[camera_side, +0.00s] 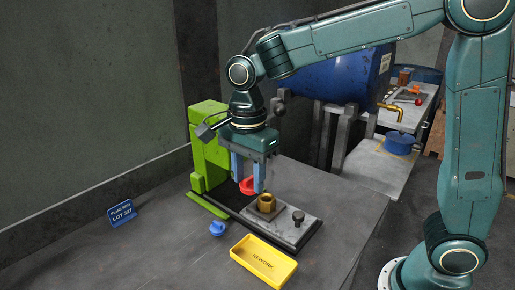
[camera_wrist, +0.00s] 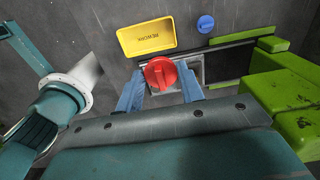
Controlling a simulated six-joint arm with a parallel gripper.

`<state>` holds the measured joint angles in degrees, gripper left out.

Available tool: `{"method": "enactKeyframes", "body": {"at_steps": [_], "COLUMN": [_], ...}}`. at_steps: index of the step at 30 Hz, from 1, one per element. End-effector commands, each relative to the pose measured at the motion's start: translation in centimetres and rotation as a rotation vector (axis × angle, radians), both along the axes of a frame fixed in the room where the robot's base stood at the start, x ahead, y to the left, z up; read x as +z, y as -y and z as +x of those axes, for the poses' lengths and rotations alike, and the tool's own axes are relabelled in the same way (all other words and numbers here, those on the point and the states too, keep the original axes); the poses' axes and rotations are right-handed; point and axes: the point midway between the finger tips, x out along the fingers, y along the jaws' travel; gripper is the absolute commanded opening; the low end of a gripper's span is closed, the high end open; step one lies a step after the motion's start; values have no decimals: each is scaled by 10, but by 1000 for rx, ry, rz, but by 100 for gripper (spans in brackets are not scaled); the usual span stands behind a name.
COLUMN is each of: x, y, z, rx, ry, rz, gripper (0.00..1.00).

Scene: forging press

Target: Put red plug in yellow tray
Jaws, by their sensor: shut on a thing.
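The red plug (camera_side: 247,186) is between the blue fingers of my gripper (camera_side: 248,184), which is shut on it. In the side view it is held a little above the table, up and left of the brass fitting (camera_side: 267,203). The wrist view shows the round red plug (camera_wrist: 160,73) at the fingertips of my gripper (camera_wrist: 160,88). The yellow tray (camera_side: 246,263) lies on the table at the front and looks empty, with the word REWORK on its floor. The yellow tray also shows in the wrist view (camera_wrist: 126,48), just beyond the plug.
A blue plug (camera_side: 217,228) lies on the table near the tray. The green press frame (camera_side: 209,145) stands behind my gripper. The brass fitting sits on a grey plate with a dark knob (camera_side: 298,216). The table's front left is clear.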

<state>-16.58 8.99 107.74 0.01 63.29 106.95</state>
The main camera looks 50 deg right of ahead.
Motion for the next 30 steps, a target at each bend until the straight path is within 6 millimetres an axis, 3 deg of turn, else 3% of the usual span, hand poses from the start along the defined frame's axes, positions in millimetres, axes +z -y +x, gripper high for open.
{"method": "enactKeyframes", "body": {"at_steps": [21, 30], "x": [-127, -145], "y": [1, 1], "z": [-1, 0], "rx": [1, 1], "ry": [-3, 1], "rz": [-1, 0], "gripper": [16, 16]}}
